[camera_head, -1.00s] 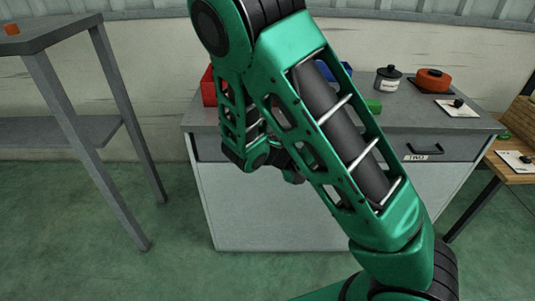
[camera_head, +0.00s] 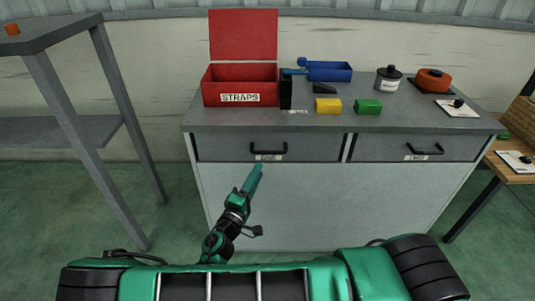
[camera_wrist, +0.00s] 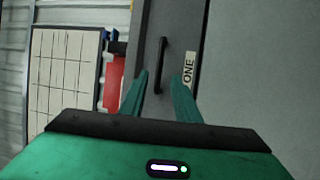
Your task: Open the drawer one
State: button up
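Drawer one (camera_head: 220,148) is the left drawer of the grey cabinet, and its front looks shut. Its black bar handle (camera_head: 268,151) is in the middle of the front; in the wrist view the handle (camera_wrist: 163,52) stands near upright beside the "ONE" label (camera_wrist: 189,68). My gripper (camera_head: 258,168) is just below and slightly left of the handle in the head view. In the wrist view my gripper (camera_wrist: 160,76) is open, with a finger on each side of the handle's line. I cannot tell whether it touches the handle.
Drawer two (camera_head: 375,148) is to the right, shut. On the cabinet top stand a red STRAPS box (camera_head: 240,87) with its lid up, a blue bin (camera_head: 330,71), and yellow (camera_head: 327,105) and green (camera_head: 368,106) blocks. A grey table (camera_head: 60,130) stands at the left.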

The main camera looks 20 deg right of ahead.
aim_at(269, 153)
jog(key=x, duration=1)
jog(key=shift+w+d, duration=0.2)
jog(key=shift+w, duration=0.05)
grip_shut()
